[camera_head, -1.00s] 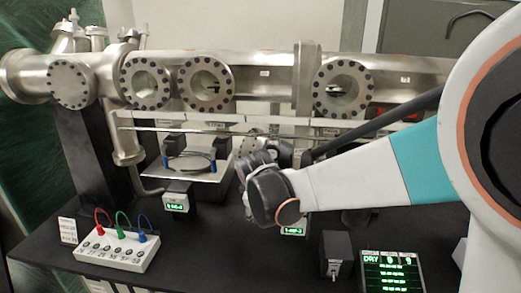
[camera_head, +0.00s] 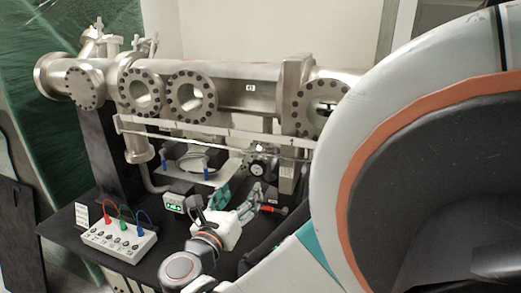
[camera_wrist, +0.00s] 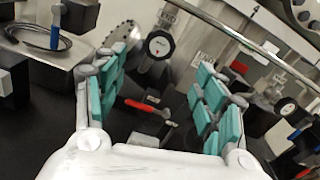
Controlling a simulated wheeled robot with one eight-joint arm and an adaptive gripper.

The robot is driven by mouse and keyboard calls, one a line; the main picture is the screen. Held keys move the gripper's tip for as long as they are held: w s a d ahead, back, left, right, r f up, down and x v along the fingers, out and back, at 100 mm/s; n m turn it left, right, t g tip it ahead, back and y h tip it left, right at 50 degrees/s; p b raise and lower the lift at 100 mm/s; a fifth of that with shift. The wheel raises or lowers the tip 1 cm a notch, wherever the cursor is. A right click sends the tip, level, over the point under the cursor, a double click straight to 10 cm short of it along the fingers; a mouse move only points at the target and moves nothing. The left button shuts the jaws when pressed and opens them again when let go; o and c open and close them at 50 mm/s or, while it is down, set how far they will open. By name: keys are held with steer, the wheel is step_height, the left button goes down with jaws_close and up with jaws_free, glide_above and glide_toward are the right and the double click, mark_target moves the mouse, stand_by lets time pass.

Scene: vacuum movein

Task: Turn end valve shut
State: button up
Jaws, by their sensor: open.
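A valve with a red lever (camera_head: 270,210) sits low under the long steel chamber, just right of my gripper (camera_head: 240,203). In the wrist view, the red lever (camera_wrist: 147,106) lies between the two finger lines, slanting down to the right. The fingers appear apart from the lever. Whether this is the end valve, I cannot tell.
A steel chamber (camera_head: 245,92) with round flanges spans the back. A white box with coloured plugs (camera_head: 118,241) stands at the left of the black bench. A small green display (camera_head: 174,207) sits close to my gripper. A rail (camera_head: 215,135) runs above the valve.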

mark_target(257, 170)
steer(key=b+x, duration=0.1)
steer(key=x, duration=1.2)
steer(key=shift+w+f, duration=0.1)
steer(key=shift+w, duration=0.15)
steer(key=c, duration=1.1)
